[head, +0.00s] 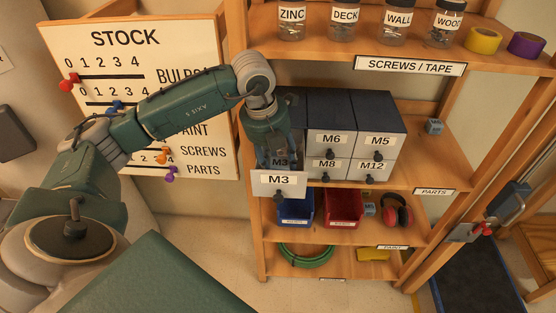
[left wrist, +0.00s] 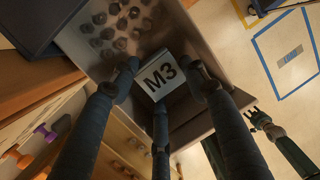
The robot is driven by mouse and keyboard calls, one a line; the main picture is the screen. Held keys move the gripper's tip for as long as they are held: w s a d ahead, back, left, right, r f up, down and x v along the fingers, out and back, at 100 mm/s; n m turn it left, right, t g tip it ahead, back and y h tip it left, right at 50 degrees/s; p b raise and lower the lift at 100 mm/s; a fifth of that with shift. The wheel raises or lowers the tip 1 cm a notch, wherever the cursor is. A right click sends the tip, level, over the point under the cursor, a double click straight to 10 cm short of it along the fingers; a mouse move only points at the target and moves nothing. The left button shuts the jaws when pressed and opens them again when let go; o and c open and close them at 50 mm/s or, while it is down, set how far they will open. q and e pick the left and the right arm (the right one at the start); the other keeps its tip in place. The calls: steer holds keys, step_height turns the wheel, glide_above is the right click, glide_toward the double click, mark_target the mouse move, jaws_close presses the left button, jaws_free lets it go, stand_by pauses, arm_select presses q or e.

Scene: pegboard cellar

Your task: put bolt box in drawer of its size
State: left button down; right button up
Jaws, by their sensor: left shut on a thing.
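The bolt box (left wrist: 158,74), a small box with a white M3 label, is in my left gripper (left wrist: 160,88). Its three dark fingers are shut around it. In the head view the box (head: 280,162) shows partly behind the front of the pulled-out M3 drawer (head: 278,181), with my left gripper (head: 281,155) above it. In the left wrist view the box is over or inside the open drawer (left wrist: 190,112); I cannot tell whether it touches the floor. My right gripper (left wrist: 262,122) shows small in the left wrist view, fingers spread, apart from the drawer.
Closed drawers M6 (head: 331,140), M5 (head: 380,142), M8 (head: 327,163) and M12 (head: 372,165) stand beside the open one. Loose bolts (left wrist: 120,25) lie at the drawer's back. A blue bin (head: 296,208) and a red bin (head: 343,207) are below.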

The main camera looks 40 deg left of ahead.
arm_select(q)
steer(key=c, duration=0.9)
jaws_free()
arm_select(e)
steer(key=shift+d+f, duration=0.1)
steer(key=shift+d, duration=0.35)
arm_select(q)
steer(key=shift+r, duration=0.35)
steer(key=b+v, duration=0.2)
steer(key=v, duration=0.9)
steer(key=shift+s+r, duration=0.1)
steer(key=shift+r, duration=0.1)
arm_select(e)
steer(key=shift+a+f, duration=0.2)
steer(key=shift+f, duration=0.3)
steer(key=shift+a+f, duration=0.15)
steer(key=shift+f, duration=0.3)
steer(key=shift+d, duration=0.15)
